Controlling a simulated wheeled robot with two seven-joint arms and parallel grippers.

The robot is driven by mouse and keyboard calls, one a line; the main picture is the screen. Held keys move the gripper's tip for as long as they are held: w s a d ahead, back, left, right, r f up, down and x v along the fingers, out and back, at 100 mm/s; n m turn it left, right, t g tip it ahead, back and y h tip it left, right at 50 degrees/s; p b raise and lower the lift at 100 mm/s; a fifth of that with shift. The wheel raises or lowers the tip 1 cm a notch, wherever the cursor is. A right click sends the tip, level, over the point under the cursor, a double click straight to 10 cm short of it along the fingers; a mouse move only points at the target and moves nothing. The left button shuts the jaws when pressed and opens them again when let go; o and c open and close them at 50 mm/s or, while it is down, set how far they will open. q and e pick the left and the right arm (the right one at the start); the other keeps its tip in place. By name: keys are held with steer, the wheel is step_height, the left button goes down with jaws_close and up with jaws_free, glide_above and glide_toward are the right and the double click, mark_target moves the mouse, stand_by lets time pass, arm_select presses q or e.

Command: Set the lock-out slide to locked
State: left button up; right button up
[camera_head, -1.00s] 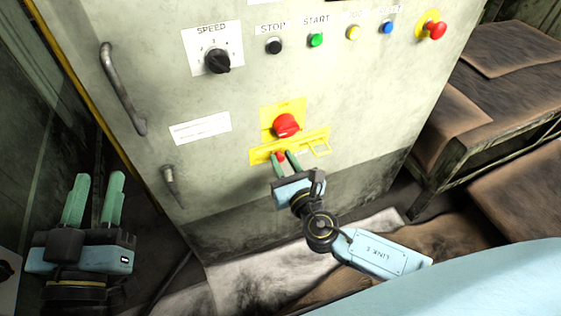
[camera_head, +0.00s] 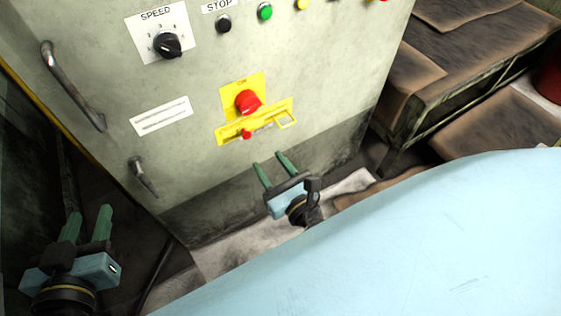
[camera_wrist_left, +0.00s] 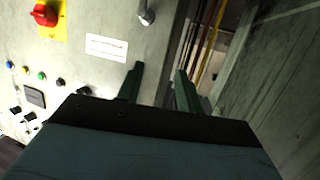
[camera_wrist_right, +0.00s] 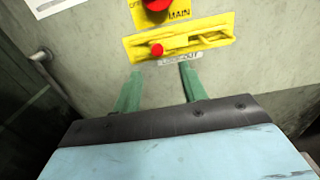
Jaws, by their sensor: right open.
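The lock-out slide is a yellow plate (camera_head: 227,133) with a small red knob (camera_head: 246,134), below the large red MAIN knob (camera_head: 248,102) on the cabinet front. In the right wrist view the small knob (camera_wrist_right: 157,50) sits toward the left of the plate (camera_wrist_right: 140,42), with a yellow loop at the plate's right end. My right gripper (camera_head: 269,162) is open and empty, below and apart from the slide, its fingers pointing toward the panel. My left gripper (camera_head: 89,215) is open and empty, far to the left of the slide near the cabinet's left edge.
A speed dial (camera_head: 168,45) and a row of buttons are higher on the cabinet. A long handle (camera_head: 72,88) and a smaller lever (camera_head: 142,177) are at its left. A brown-topped bench (camera_head: 475,70) stands at the right. The space in front of the slide is clear.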

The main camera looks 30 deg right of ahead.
arm_select(q)
steer(key=shift+s+a+f+g+y, duration=0.15)
steer(key=shift+s+a+f+g, duration=0.1)
steer(key=shift+f+g, duration=0.3)
steer(key=shift+s+a+f+g+y, duration=0.15)
steer(key=shift+s+f+g, duration=0.15)
steer(key=shift+f, duration=0.4)
arm_select(e)
steer(key=s, duration=0.4)
steer(key=shift+w+d, duration=0.1)
